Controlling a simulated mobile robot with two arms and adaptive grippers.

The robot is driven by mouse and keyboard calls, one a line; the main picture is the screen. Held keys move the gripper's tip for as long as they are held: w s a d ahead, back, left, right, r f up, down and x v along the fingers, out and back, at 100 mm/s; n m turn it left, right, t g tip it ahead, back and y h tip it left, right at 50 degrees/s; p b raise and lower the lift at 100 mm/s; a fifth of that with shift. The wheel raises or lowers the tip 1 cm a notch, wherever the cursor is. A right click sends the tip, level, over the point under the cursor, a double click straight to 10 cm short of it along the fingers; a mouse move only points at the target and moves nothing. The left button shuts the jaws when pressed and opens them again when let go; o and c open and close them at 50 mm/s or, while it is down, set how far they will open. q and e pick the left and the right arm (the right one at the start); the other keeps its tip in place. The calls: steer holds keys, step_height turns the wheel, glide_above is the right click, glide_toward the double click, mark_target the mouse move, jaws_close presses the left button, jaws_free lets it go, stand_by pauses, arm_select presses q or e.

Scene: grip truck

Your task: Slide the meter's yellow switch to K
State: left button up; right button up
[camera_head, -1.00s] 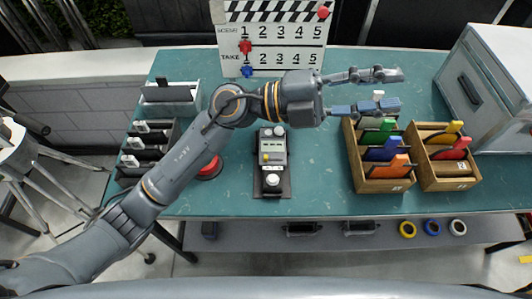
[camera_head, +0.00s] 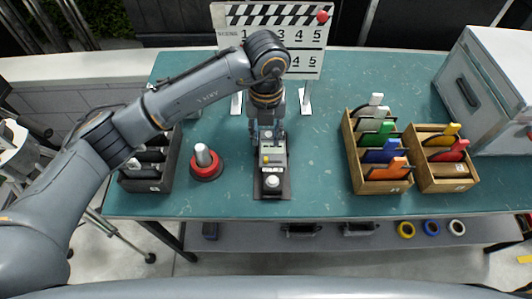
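The meter (camera_head: 273,181) is a small grey box on a dark base, standing near the front middle of the teal table. Its small yellow switch (camera_head: 265,159) shows on the upper face, towards the left side. A pale round knob (camera_head: 272,181) sits at the near end. The switch lettering is too small to read. My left gripper (camera_head: 266,128) points down at the meter's far end, just beyond the switch, and hides that end. Its fingertips are too small and covered to show their gap or any contact. My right gripper is not in view.
A red-based post with a silver top (camera_head: 204,163) stands left of the meter, and a dark slotted rack (camera_head: 148,186) is further left. Wooden bins (camera_head: 384,187) with coloured tabs stand right. A clapperboard (camera_head: 315,65) stands behind. Table between meter and bins is clear.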

mark_target(266, 160)
arm_select(q)
step_height(266, 160, down, 10)
steer(key=shift+r+p, duration=0.25)
steer(key=shift+p, duration=0.75)
jaws_close()
